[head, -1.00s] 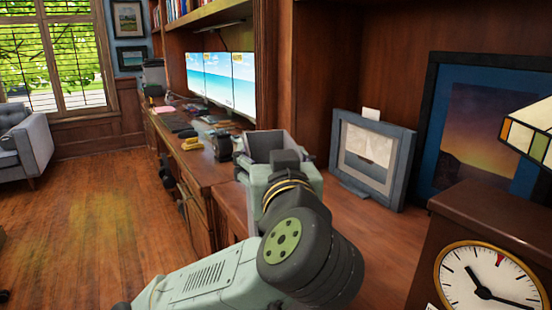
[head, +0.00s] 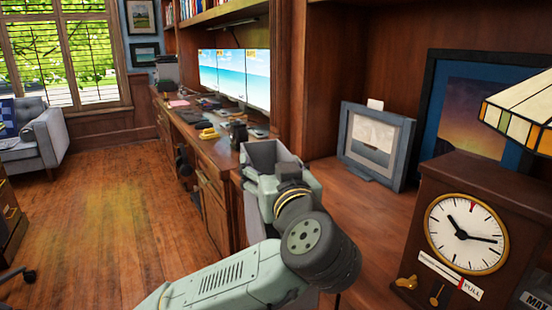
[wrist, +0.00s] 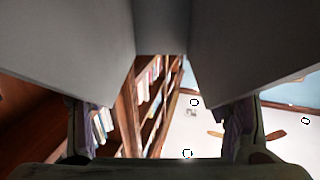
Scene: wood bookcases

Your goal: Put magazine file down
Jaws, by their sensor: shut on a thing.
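The magazine file (head: 262,153) is a grey, open-topped box at the end of my arm in the head view. It appears over the near part of the wooden counter; I cannot tell whether it touches the surface. In the wrist view the grey magazine file (wrist: 160,25) fills the top, close to the camera. My gripper (head: 268,188) is shut on it, and its two fingers show at left and right in the wrist view.
The wooden counter (head: 365,215) has bare room right of my gripper. A framed picture (head: 376,143), a clock (head: 465,230) and a stained-glass lamp (head: 520,110) stand on the right. Monitors (head: 235,75), a dark mug (head: 238,133) and a yellow item (head: 208,133) are farther back.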

